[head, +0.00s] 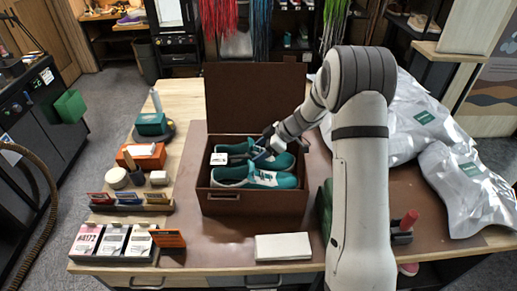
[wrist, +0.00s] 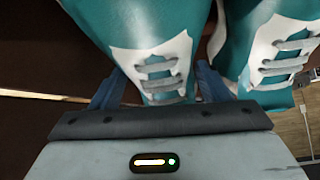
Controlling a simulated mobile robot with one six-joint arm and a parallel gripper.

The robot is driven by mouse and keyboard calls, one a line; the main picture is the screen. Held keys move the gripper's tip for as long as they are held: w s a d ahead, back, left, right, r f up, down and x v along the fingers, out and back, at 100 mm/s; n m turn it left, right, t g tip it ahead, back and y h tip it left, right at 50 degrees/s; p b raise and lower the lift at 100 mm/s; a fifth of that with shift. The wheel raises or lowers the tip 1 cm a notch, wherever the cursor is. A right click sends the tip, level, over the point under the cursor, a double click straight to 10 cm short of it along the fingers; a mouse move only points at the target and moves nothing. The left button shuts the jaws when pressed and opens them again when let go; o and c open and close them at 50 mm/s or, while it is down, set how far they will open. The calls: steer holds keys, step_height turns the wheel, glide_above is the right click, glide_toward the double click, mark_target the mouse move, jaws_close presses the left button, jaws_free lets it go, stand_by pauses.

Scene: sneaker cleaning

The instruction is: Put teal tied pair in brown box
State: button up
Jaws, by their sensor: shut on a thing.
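My gripper (head: 268,140) reaches into the box from the right, at the rear shoe. In the wrist view the fingers of my gripper (wrist: 155,90) are either side of one teal shoe (wrist: 130,25) at its laces, shut on it. The second shoe (wrist: 280,45) lies beside it on the right. Whether the shoes touch the box floor is hidden.
A white pad (head: 283,247) lies in front. Silver bags (head: 455,180) fill the table's right side.

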steer(key=shift+f, duration=0.2)
steer(key=o, duration=1.5)
